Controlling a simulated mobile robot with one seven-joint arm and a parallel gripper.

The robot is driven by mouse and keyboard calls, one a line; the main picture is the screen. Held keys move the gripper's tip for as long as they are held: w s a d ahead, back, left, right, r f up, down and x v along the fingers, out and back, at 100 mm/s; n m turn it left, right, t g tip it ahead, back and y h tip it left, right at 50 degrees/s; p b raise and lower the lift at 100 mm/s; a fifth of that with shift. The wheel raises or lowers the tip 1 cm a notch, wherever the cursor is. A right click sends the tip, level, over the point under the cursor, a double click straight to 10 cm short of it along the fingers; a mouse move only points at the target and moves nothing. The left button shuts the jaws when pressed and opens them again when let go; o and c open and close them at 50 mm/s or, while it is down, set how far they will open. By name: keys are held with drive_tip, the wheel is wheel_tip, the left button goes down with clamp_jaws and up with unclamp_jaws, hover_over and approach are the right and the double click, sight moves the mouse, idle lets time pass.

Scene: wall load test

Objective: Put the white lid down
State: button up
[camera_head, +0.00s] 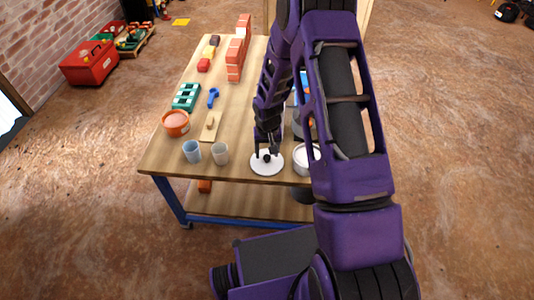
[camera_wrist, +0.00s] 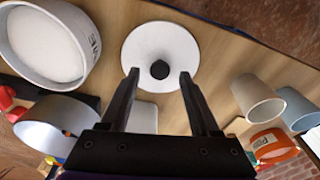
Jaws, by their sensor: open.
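The white lid (camera_head: 266,163) lies flat on the wooden table near its front edge, with its dark round knob at the centre. The lid (camera_wrist: 160,38) also shows in the wrist view, just beyond my fingertips. I cannot tell whether the fingers touch the lid. A white container (camera_head: 307,160) stands to the right of the lid, partly hidden by my arm; it is large in the wrist view (camera_wrist: 45,45).
Two cups, blue (camera_head: 192,152) and beige (camera_head: 220,154), stand left of the lid. An orange tub (camera_head: 176,123), a teal block (camera_head: 186,96), a blue tool (camera_head: 213,97) and brick stacks (camera_head: 235,60) lie farther back. The table's front edge is close to the lid.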

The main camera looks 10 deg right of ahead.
sight(267, 165)
wheel_tip(267, 165, up, 10)
drive_tip(key=s+p, duration=0.1)
drive_tip(key=shift+s+r, duration=0.15)
drive_tip(key=shift+r, duration=0.1)
drive_tip(key=shift+a, duration=0.1)
